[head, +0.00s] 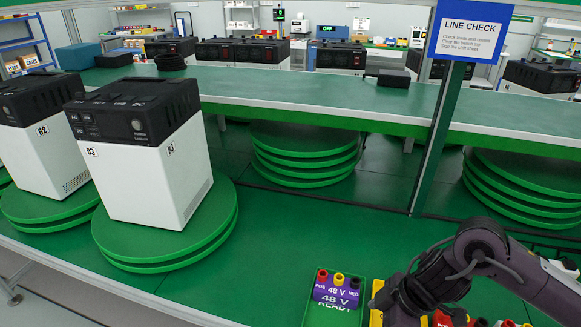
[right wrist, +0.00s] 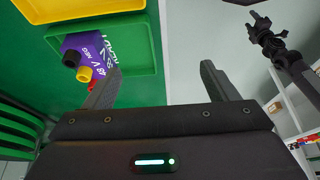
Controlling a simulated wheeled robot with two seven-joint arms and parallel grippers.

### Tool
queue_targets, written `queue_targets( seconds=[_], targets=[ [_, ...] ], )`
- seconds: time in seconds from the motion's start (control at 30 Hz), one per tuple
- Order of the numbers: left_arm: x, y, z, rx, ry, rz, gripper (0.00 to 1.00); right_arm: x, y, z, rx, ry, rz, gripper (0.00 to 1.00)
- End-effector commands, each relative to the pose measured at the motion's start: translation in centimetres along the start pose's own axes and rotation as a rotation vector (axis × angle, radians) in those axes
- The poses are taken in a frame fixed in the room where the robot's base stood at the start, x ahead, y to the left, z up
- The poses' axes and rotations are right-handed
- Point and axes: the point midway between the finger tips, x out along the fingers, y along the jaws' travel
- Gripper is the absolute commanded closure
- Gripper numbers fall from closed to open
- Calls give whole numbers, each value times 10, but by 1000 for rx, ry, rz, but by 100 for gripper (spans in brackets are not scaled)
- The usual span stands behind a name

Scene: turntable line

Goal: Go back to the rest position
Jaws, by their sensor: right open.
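My right gripper (right wrist: 160,83) shows in the right wrist view with its two fingers spread wide and nothing between them. In the head view my right arm reaches in from the lower right, and its fingers cannot be made out there. A dark jointed arm with a small gripper (right wrist: 262,25) at the upper right of the right wrist view appears to be my left one; its jaws are too small to read. The head view does not show it.
A green tray marked READY (head: 312,315) holds a purple 48 V block (head: 337,291); a yellow tray (head: 376,290) is beside it. Black-topped white units, B3 (head: 140,185) and B2 (head: 40,160), stand on green turntables. A green post (head: 436,140) carries a LINE CHECK sign (head: 469,32).

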Motion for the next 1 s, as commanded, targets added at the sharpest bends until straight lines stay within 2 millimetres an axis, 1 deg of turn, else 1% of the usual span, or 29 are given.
queue_targets(
  seconds=[0.03,0.13,0.37,0.47,0.6,0.73,0.83,0.87,0.93,0.97,1.0],
  targets=[
    [0,-2,-11,0,16,-2,49,0,0,0,-1,1,0,20],
    [-1,-2,-18,0,28,-2,49,9,-4,-15,-33,39,19,20],
    [-1,-2,-17,0,27,-2,49,24,-10,-49,-91,129,80,20],
    [-1,-2,-18,0,28,-3,49,30,-15,-69,-113,183,119,20],
    [0,-2,-16,0,24,-3,49,35,-21,-100,-125,271,193,20],
    [0,-1,-10,0,15,-2,49,34,-25,-130,-93,358,287,20],
    [0,-1,-8,0,11,-1,49,26,-24,-148,-11,419,382,20],
    [0,-1,-8,0,11,-1,49,23,-23,-150,30,429,415,20],
    [0,-1,-8,0,12,-1,49,14,-18,-146,151,432,486,20],
    [0,-1,-8,0,12,-1,49,10,-16,-139,211,422,512,20],
    [0,-1,-8,0,12,-1,49,7,-13,-128,293,400,539,20]
  ],
)
